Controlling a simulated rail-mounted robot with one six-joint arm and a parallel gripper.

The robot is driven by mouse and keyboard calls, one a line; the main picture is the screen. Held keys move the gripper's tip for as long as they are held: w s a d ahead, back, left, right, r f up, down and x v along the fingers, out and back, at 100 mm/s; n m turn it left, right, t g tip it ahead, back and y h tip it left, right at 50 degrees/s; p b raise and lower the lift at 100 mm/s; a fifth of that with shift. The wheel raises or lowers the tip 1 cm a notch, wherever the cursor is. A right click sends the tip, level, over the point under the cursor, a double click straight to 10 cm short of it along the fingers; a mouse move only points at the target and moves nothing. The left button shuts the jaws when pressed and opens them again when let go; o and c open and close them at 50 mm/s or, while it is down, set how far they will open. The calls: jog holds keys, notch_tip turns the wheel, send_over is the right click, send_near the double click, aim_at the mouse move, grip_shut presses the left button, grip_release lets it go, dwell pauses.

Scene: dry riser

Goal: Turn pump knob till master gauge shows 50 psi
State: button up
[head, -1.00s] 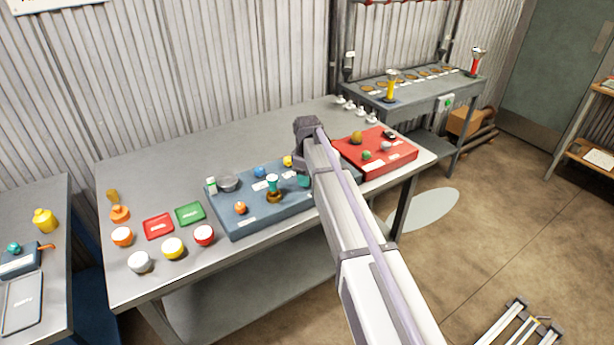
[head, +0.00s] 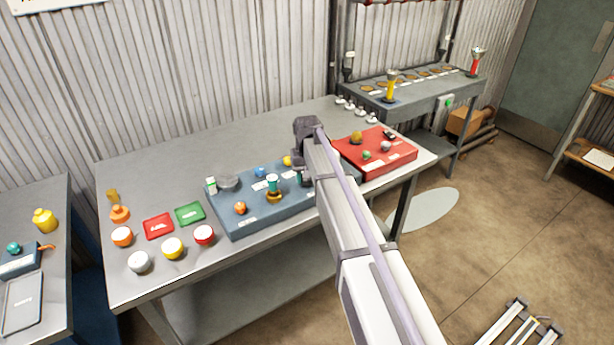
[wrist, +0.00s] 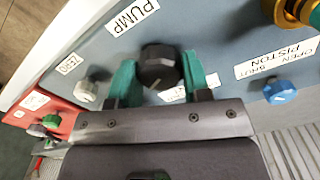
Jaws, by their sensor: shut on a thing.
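In the wrist view my gripper (wrist: 160,76) has its two teal fingers on either side of a black knob (wrist: 159,62) beside the PUMP label (wrist: 132,15). It is shut on this knob. In the head view my gripper (head: 301,179) is at the right part of the blue panel (head: 225,213), and my arm hides the knob there. A round grey disc (head: 228,183) sits at the panel's back left; I cannot tell whether it is the master gauge. No gauge reading is legible in either view.
In the wrist view a white knob (wrist: 86,90) stands by the ZERO label and a blue knob (wrist: 280,91) by the PISTON label. A red panel (head: 375,166) with knobs lies to the right on the bench. Several coloured caps lie left; the bench's back left is clear.

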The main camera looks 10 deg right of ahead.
jog(key=m, duration=0.6)
jog(key=shift+m, duration=0.3)
dwell(0.4)
jog(key=o, duration=0.9)
jog(key=shift+o, duration=0.2)
notch_tip(320, 180, up, 11)
jog(key=p, duration=1)
jog(key=shift+p, duration=0.4)
jog(key=shift+f, duration=0.1)
